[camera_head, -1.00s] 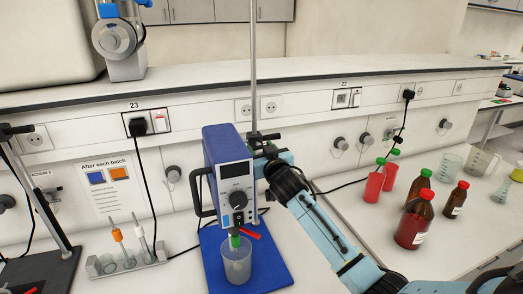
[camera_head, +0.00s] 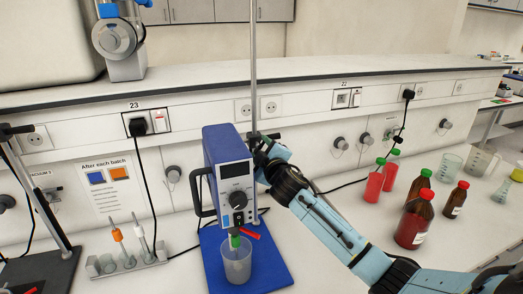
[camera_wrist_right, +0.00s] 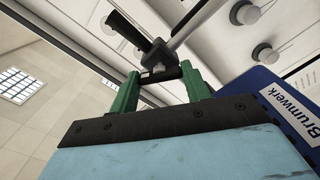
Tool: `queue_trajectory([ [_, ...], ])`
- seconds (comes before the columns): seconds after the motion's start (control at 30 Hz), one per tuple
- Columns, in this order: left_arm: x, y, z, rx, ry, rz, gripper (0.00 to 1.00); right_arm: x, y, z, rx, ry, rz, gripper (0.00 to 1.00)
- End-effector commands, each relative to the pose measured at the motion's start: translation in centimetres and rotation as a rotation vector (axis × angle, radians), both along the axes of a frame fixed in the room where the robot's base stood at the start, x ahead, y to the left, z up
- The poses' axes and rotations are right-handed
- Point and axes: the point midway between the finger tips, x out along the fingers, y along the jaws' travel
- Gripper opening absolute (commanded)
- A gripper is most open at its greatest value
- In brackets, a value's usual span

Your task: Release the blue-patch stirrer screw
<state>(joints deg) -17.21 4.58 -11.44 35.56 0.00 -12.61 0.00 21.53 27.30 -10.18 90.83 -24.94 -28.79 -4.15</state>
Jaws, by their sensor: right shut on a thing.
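The blue stirrer (camera_head: 220,150) with a grey front panel hangs on a metal rod (camera_head: 253,60), above a blue mat (camera_head: 278,275). Its shaft reaches into a clear beaker (camera_head: 237,268). The wrist view shows its blue housing (camera_wrist_right: 272,85) at the right. My right gripper (camera_head: 264,146) is at the rod, right beside the stirrer's upper part. In the wrist view the green fingers of my right gripper (camera_wrist_right: 160,74) are shut on the black clamp screw (camera_wrist_right: 162,73). The screw is small and partly hidden behind the hand. My left gripper is not in view.
A tube rack (camera_head: 128,264) stands left of the mat. Red-capped bottles (camera_head: 413,220), red flasks (camera_head: 374,184) and clear beakers stand at the right. A black cable (camera_head: 147,195) hangs from a wall socket. Another stand (camera_head: 62,250) is at the left edge.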

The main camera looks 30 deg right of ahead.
Motion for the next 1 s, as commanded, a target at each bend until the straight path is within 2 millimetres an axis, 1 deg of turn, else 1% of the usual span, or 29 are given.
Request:
queue_trajectory([
  [0.2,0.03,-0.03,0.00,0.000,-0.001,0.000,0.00,0.00,-0.02,-0.01,-0.201,0.048,0.000,0.24],
  [0.5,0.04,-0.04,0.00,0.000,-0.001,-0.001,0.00,-0.01,-0.01,-0.07,-0.427,0.104,0.000,0.24],
  [0.7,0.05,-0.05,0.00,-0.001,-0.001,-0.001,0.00,-0.01,0.01,-0.05,-0.526,0.127,0.001,0.24],
  [1.0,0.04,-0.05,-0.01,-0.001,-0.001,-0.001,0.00,0.00,-0.01,-0.03,-0.589,0.143,0.000,0.24],
])
